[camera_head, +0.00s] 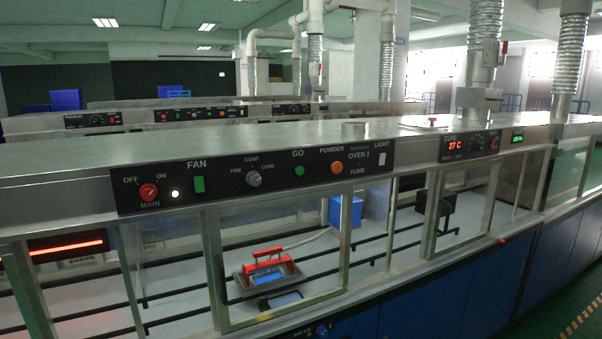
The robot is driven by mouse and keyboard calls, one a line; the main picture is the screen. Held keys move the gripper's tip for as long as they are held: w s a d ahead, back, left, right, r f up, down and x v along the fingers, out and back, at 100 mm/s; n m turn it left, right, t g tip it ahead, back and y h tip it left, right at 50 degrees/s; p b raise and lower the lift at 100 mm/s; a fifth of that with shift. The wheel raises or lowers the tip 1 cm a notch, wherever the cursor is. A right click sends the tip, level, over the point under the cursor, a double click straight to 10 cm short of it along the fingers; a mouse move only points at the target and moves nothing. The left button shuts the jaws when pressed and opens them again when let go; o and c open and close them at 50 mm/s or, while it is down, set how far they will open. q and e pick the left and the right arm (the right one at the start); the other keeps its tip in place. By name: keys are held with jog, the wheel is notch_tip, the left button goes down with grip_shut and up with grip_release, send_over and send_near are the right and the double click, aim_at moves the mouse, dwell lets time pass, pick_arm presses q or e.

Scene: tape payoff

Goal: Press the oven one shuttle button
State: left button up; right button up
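The black control panel (225,185) marked OVEN 1 runs along the upper front of the near steel machine. It carries a green GO button (299,170), an orange POWDER button (336,167) and a grey PRE/COAT/CURE selector (253,180). A green FAN switch (199,184), a red MAIN knob (148,191) and a white LIGHT switch (382,158) are also on it. No label reading "shuttle" is legible. A tray with a red handle (264,254) sits inside, behind the front opening. Neither gripper is in view.
A second panel (468,145) reads 27 C under CURE, farther right. A small red knob (502,241) is on the front ledge. A blue box (346,211) stands inside the machine. Silver ducts (485,45) rise from its top. The space before the OVEN 1 panel is clear.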

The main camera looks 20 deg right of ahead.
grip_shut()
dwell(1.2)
